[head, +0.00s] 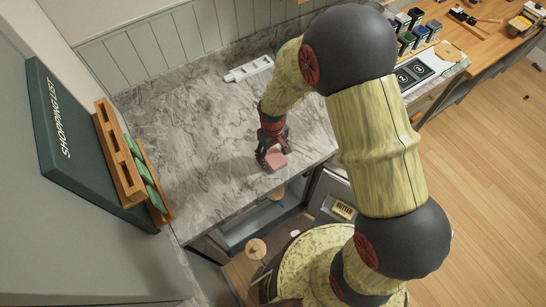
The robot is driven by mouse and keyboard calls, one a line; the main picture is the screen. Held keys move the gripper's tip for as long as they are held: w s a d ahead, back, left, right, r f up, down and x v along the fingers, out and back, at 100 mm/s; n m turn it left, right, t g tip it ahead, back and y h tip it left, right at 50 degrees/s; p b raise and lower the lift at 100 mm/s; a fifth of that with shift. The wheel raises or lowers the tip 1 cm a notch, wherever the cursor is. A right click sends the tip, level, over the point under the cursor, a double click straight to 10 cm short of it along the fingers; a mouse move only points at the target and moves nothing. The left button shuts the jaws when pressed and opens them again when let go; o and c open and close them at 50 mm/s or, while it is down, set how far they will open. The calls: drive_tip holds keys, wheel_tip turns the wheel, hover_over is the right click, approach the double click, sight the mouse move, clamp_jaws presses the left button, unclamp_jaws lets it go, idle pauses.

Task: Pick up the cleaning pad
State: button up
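A small pinkish-red block, which looks like the cleaning pad (276,161), is at the front edge of the grey marble counter (205,130). My gripper (272,157) points down right over it, with its dark fingers apart and close around the block. The fingers partly cover the pad. I cannot tell whether they touch or grip it, or whether the pad rests on the counter or is slightly raised.
A white narrow tray-like object (248,69) lies near the back wall. A green shopping-list board (75,140) and a wooden rack (120,155) are at the left. Several dark containers (408,38) stand at the upper right. An open drawer (258,222) is below the counter edge.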

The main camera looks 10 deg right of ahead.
sight(273, 156)
drive_tip(key=c, duration=0.6)
drive_tip(key=shift+r, duration=0.55)
wheel_tip(273, 156, up, 2)
drive_tip(key=shift+r, duration=0.2)
drive_tip(key=s+r, duration=0.4)
drive_tip(key=r, duration=0.1)
drive_tip(key=shift+s+d+p, duration=0.1)
drive_tip(key=shift+s+p, duration=0.1)
drive_tip(key=shift+p, duration=0.15)
drive_tip(key=shift+s+d+r, duration=0.1)
drive_tip(key=shift+s+r, duration=0.65)
drive_tip(key=shift+s, duration=0.85)
drive_tip(key=shift+s+d+r, duration=0.1)
drive_tip(key=shift+s+r, duration=0.65)
drive_tip(key=shift+s, duration=0.9)
drive_tip(key=shift+s+d+r, duration=0.1)
drive_tip(key=shift+s+r, duration=0.65)
drive_tip(key=shift+s, duration=0.85)
